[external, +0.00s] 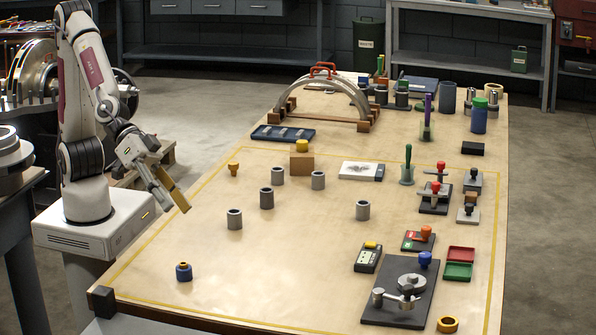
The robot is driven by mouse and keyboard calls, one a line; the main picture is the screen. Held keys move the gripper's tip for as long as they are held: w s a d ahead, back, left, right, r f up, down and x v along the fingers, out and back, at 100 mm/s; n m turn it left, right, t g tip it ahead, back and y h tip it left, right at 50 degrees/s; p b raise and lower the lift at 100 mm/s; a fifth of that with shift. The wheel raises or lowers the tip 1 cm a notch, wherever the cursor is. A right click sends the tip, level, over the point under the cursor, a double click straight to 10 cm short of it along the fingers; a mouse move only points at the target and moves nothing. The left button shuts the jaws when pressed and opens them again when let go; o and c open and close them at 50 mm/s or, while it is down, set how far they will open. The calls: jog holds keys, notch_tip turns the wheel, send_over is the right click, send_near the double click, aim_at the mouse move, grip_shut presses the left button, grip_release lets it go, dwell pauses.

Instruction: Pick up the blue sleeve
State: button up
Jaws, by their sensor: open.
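The blue sleeve (184,272) is a short ring-shaped piece standing upright on the wooden table (285,285) at the front left. My gripper (180,203) is up and behind it, above the table's left edge area, pointing down and to the right. It is open and empty, well apart from the sleeve. Nothing hides the sleeve.
A black corner block (101,300) is left of the blue sleeve. A fixture plate (400,318) stands front right. The table between is clear.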

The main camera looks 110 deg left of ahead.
notch_tip(320, 180, down, 4)
jog(key=d+n+y, duration=0.1)
jog(key=d, duration=0.2)
jog(key=t+y, duration=0.3)
jog(key=y, duration=0.4)
send_near(183, 263)
jog(key=w, duration=0.1)
jog(key=w+f, duration=0.1)
jog(key=shift+w+f+n, duration=0.1)
jog(key=shift+w+n, duration=0.25)
jog(key=shift+n, duration=0.05)
jog(key=shift+s+a+f, duration=0.1)
jog(key=shift+s+a, duration=0.15)
jog(key=shift+s, duration=0.2)
jog(key=shift+w, duration=0.1)
jog(key=shift+x, duration=1.25)
jog(key=shift+x, duration=2.6)
